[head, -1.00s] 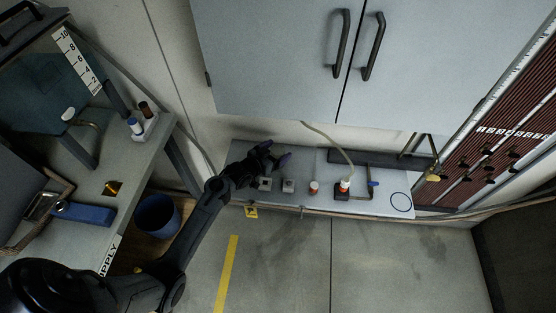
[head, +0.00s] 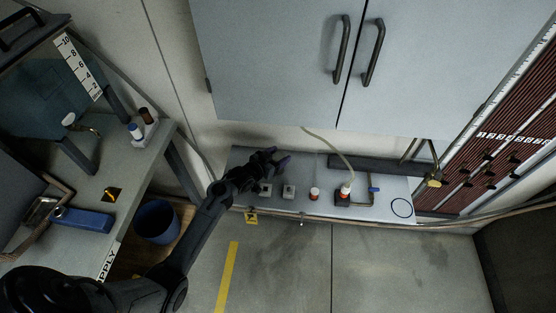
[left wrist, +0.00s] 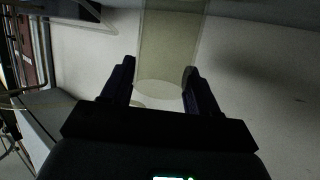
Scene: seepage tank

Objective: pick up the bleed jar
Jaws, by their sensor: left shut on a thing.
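My left gripper (head: 277,160) is over the left part of the low grey shelf below the cabinet. In the left wrist view, a clear, slightly yellowish jar (left wrist: 171,45) stands between the two fingers (left wrist: 160,88). I take it to be the bleed jar; the fingers are shut on it. Its upper end runs out of the top of that view, and its rounded lower end shows between the fingers. In the head view I cannot make the jar out. My right gripper is not in view.
The grey cabinet (head: 270,60) hangs above. A blue bin (head: 157,222) stands at left.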

